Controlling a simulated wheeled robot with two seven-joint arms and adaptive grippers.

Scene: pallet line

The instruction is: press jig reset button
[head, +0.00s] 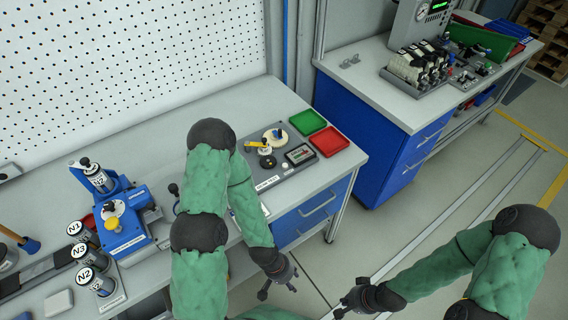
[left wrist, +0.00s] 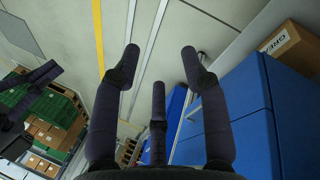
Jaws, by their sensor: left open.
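A blue jig (head: 128,236) stands on the left bench in the head view, with a white-labelled cylinder (head: 97,178) at its back. A small yellow knob or button (head: 112,223) sits on its left part; I cannot tell whether this is the reset button. My left gripper (head: 280,290) is open and empty, off the bench's front edge, to the right of the jig and well apart from it. Its spread fingers show in the left wrist view (left wrist: 158,85). My right gripper (head: 345,306) is further right over the floor; its finger opening is unclear.
Several labelled cylinders (head: 88,254) stand left of the jig. A grey plate with a yellow lever (head: 256,144), a green tray (head: 307,122) and a red tray (head: 328,141) lie at the bench's right end. My left arm crosses in front of the bench. Bare bench (head: 165,148) lies behind it.

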